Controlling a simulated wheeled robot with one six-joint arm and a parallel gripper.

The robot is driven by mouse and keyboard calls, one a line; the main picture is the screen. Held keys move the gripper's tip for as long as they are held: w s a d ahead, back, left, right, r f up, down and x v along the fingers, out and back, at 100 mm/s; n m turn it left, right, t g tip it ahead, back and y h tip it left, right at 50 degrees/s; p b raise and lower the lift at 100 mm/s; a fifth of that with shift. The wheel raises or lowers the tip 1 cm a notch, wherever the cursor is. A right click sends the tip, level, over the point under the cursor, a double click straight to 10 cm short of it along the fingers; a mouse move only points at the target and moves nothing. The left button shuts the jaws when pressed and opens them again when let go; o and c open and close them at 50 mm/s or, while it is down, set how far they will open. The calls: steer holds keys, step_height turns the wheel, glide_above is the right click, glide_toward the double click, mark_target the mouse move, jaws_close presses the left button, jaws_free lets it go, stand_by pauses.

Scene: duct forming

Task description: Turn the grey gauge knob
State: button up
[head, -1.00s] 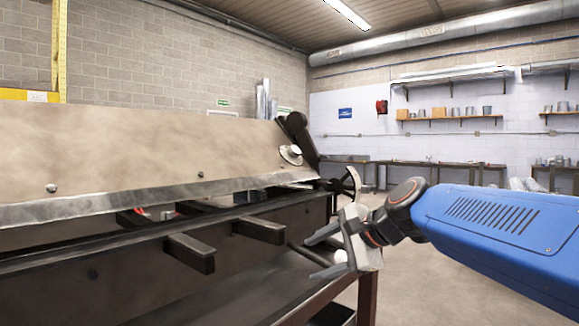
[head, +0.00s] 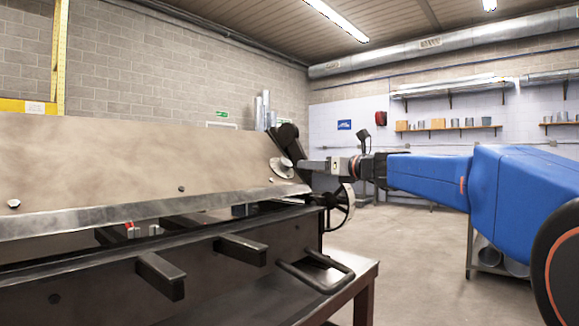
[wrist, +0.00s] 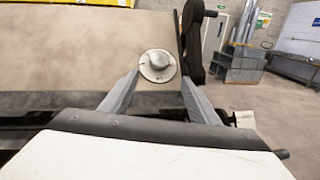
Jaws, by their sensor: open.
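The grey gauge knob (wrist: 157,62) sits on a round pale dial plate on the tan panel of the forming machine (wrist: 75,50). In the head view the knob (head: 282,167) is at the right end of the panel, seen from the side. My gripper (head: 303,165) is right at the knob in the head view, pointing left at it. In the wrist view its two fingers (wrist: 160,82) are spread apart, with the knob ahead between their tips. I cannot tell whether either finger touches it. Nothing is held.
A dark arm (wrist: 194,40) of the machine rises just right of the knob. A spoked handwheel (head: 340,206) is below my gripper. Dark bars (head: 160,274) jut from the machine's front.

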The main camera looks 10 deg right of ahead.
mark_target(288, 164)
steer(key=x, duration=1.2)
steer(key=shift+w+a, duration=0.15)
steer(key=c, duration=1.1)
